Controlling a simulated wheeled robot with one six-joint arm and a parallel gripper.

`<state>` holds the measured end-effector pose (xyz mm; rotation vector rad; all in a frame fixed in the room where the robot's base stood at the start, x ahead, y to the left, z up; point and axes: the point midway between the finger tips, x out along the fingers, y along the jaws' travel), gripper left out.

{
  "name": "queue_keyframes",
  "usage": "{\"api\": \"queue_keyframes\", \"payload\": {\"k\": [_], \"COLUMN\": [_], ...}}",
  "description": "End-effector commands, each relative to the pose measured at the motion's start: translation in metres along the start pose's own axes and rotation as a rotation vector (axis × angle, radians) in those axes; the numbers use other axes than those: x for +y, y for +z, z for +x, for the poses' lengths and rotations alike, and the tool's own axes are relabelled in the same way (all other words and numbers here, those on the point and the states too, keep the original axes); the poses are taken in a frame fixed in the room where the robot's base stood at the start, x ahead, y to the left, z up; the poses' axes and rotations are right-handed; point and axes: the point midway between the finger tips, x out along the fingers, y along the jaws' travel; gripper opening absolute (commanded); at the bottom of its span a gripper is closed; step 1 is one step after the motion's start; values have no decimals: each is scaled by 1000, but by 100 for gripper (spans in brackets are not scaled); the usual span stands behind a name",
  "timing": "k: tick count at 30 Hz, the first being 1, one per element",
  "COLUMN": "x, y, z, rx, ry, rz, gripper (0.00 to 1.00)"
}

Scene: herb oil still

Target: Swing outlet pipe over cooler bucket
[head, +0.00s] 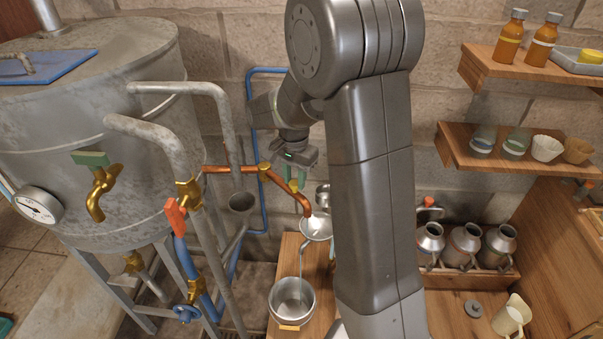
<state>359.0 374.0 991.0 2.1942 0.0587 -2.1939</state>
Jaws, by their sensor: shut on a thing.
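The copper outlet pipe (231,169) runs right from a brass fitting on the still's pipework, and its end bends down at the right. My gripper (296,178) is above this bent end and shut on the pipe, at a green part; the exact grip is small and partly hidden. The pipe's mouth appears just above and left of a pale metal funnel (316,229). A round metal bucket (293,303) stands lower down on a wooden bench, apart from the pipe. A thin bluish line runs down from near the funnel to the bucket.
The large metal still (90,130) fills the left, with brass taps and a gauge. Shelves with bottles (510,35) and several metal cans (464,247) are at the right. My arm hides the middle.

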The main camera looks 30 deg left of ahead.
Motion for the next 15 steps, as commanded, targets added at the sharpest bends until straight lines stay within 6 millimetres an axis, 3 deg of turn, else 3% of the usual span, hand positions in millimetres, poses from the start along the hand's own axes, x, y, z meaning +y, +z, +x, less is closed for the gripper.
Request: {"api": "queue_keyframes", "payload": {"k": [15], "x": [-7], "y": [18], "z": [0], "rx": [0], "ry": [0], "rz": [141], "gripper": [0]}}
